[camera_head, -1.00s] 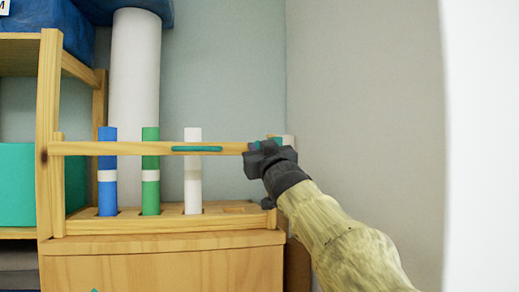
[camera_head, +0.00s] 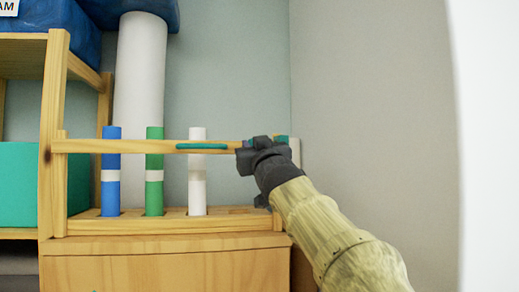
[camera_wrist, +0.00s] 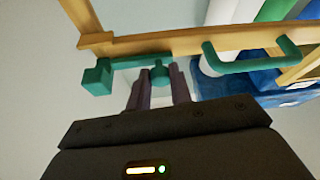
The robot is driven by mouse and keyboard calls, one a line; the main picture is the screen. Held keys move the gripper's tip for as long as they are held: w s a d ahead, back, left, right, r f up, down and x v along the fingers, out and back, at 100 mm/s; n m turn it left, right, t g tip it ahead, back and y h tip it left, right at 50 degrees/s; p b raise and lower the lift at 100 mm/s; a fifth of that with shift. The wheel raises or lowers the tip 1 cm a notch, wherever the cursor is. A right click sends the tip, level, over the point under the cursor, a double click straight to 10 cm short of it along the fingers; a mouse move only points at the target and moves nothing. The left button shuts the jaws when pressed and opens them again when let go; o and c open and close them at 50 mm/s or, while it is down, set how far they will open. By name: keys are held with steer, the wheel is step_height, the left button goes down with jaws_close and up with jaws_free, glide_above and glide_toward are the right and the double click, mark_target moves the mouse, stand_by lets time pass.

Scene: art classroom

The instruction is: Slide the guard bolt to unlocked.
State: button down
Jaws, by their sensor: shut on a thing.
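The guard bolt (camera_wrist: 135,61) is a teal rod with a round knob (camera_wrist: 158,75), lying along the wooden guard bar (camera_wrist: 190,43). In the wrist view a square teal block (camera_wrist: 97,78) is at the rod's left end. My gripper (camera_wrist: 160,72) is shut on the knob, one finger on each side of it. In the head view my gripper (camera_head: 248,158) is at the right end of the guard bar (camera_head: 120,146) and hides most of the bolt. A bit of teal (camera_head: 282,139) shows just right of my gripper.
A teal handle (camera_head: 202,146) is on the bar, close left of my gripper. Blue (camera_head: 111,170), green (camera_head: 154,170) and white (camera_head: 197,180) cylinders stand in the rack behind the bar. A bare wall (camera_head: 370,110) rises to the right.

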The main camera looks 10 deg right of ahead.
steer(key=c, duration=1.5)
jaws_free()
steer(key=shift+a, duration=0.15)
steer(key=shift+o, duration=1.2)
steer(key=shift+a, duration=0.3)
steer(key=b+v, duration=0.8)
steer(key=v, duration=0.9)
steer(key=shift+s+d+f, duration=0.15)
steer(key=shift+s+f, duration=0.05)
